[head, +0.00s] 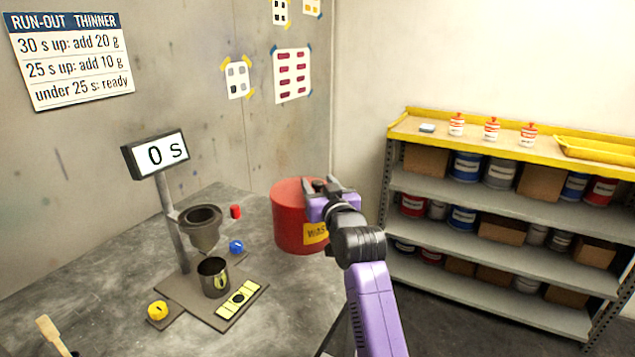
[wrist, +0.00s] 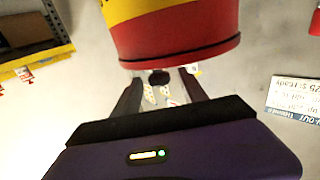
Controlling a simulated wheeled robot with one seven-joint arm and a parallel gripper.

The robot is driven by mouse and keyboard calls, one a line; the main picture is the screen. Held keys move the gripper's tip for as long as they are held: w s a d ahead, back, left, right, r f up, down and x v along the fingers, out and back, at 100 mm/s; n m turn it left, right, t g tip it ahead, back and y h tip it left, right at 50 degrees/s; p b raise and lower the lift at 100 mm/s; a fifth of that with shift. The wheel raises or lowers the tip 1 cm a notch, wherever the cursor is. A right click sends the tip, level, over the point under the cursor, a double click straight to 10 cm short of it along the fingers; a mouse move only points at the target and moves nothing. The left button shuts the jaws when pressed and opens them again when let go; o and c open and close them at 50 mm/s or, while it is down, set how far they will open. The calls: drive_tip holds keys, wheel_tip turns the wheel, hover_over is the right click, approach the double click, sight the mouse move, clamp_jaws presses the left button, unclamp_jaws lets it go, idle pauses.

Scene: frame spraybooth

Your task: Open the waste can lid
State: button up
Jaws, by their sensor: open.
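The red waste can (head: 288,232) with a yellow label stands at the back edge of the grey bench, partly hidden by my arm. Its red lid (head: 290,190) looks shut. In the wrist view the can appears upside down, with the yellow label (wrist: 140,8) at the top and the lid rim (wrist: 190,56) below. A small dark knob (wrist: 158,77) shows just past the rim. My gripper (head: 320,184) is open at the lid's top, and in the wrist view its fingers (wrist: 160,82) lie on either side of the knob. Contact cannot be told.
A viscosity cup (head: 202,228) on a stand, a metal cup (head: 213,278) and a 0 s display (head: 156,154) are left of the can. Red (head: 236,212), blue (head: 236,246) and yellow (head: 158,310) knobs sit nearby. A loaded shelf (head: 480,185) stands right.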

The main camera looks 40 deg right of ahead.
drive_tip(key=shift+w+d, duration=0.3)
drive_tip(key=shift+w, duration=0.3)
clamp_jaws()
idle(1.1)
